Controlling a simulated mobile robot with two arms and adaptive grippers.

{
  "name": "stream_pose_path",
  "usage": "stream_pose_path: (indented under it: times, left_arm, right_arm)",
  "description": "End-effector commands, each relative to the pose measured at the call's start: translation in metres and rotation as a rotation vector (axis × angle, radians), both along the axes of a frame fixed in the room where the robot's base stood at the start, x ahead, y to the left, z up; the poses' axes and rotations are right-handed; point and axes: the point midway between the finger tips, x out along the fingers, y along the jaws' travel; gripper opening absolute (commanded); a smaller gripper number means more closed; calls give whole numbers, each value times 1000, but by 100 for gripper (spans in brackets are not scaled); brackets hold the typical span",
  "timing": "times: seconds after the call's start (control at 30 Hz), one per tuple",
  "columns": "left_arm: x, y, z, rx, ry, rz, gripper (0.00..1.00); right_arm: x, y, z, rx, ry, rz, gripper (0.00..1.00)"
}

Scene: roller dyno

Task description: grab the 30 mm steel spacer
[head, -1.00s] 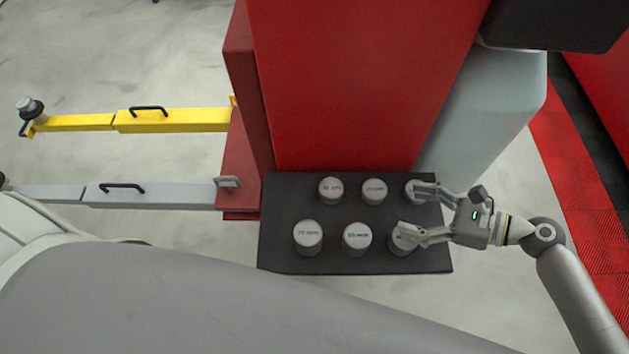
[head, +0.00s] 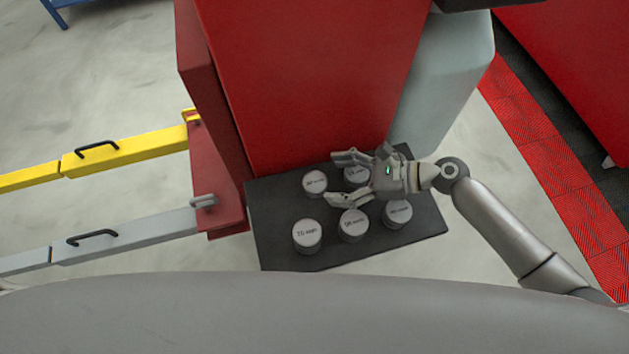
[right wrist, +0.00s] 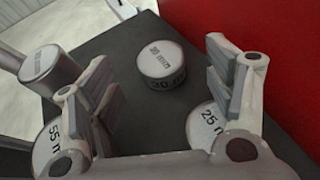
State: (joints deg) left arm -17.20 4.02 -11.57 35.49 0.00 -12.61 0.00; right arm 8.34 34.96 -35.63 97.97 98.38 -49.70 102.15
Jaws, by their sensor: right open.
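The 30 mm steel spacer (head: 315,182) is a short round cylinder with a light labelled top. It stands upright at the back left of a dark tray (head: 268,250). In the right wrist view the spacer (right wrist: 160,62) reads "30 mm" on its top and side and shows ahead between the open fingers. My right gripper (head: 341,179) is open and empty, above the back row, its fingertips pointing left toward the spacer. In the right wrist view the gripper (right wrist: 162,84) does not visibly touch it. My left gripper is out of view.
The 25 mm spacer (head: 356,175) is partly under my right gripper. The 75 mm spacer (head: 307,236), the middle front spacer (head: 353,224) and the right front spacer (head: 398,213) stand in front. A red cabinet (head: 300,80) rises behind the tray.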

Motion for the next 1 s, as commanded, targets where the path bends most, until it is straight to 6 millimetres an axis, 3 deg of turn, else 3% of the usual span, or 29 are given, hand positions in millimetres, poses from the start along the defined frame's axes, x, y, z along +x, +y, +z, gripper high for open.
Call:
stream_pose_path:
  times: [0.3, 0.57, 1.0]
  left_arm:
    - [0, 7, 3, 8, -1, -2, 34]
    - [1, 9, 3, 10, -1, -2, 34]
    - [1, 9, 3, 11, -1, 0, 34]
  right_arm:
    - [4, 36, -23, 0, 3, 1, 76]
    - [4, 38, -26, -2, 4, 1, 76]
    - [2, 38, -28, -5, 10, 4, 21]
